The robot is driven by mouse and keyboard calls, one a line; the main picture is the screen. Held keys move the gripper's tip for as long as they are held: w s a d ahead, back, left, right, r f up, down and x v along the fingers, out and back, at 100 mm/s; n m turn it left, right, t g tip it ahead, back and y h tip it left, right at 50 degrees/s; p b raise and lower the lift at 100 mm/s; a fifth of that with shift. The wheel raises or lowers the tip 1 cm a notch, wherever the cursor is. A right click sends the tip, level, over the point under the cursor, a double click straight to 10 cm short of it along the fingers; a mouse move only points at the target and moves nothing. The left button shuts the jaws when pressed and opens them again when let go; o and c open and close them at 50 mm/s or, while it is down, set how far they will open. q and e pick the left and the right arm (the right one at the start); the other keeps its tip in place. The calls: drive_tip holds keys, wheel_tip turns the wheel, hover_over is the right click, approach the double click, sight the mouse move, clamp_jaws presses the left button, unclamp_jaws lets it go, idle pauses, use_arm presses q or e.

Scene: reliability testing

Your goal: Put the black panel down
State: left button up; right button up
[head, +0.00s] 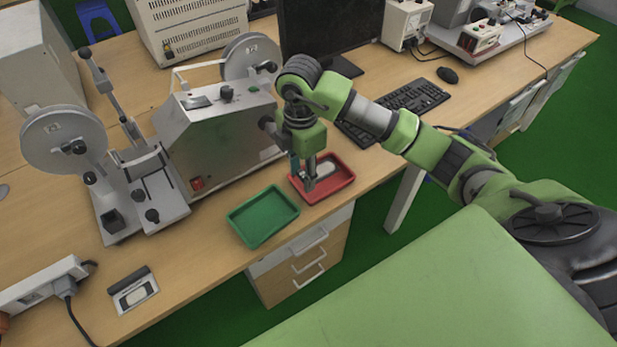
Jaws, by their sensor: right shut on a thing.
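My right gripper (310,182) points down over the red tray (338,184), its fingertips low at the tray's left part. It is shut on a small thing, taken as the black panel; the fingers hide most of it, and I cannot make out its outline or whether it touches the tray. A pale rounded piece (325,169) shows in the tray, just right of the fingers. My left gripper is not in view.
An empty green tray (263,216) lies left of the red one. A grey reel machine (220,125) stands close behind. A keyboard (395,112), mouse (448,75) and monitor (330,28) are to the right. A small device (133,289) lies front left. The table's front edge is near.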

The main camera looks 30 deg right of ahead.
drive_tip(key=w+d+f, duration=0.2)
drive_tip(key=f, duration=0.1)
drive_tip(key=w+d+f, duration=0.1)
drive_tip(key=f, duration=0.1)
drive_tip(key=shift+f, duration=0.2)
wheel_tip(320, 180, down, 3)
drive_tip(key=shift+w+d+r+p, duration=0.1)
drive_tip(key=shift+w+p, duration=0.05)
drive_tip(key=shift+p, duration=0.65)
drive_tip(key=shift+f, duration=0.3)
drive_tip(key=shift+f, duration=0.1)
drive_tip(key=shift+f, duration=0.1)
drive_tip(key=o, duration=1)
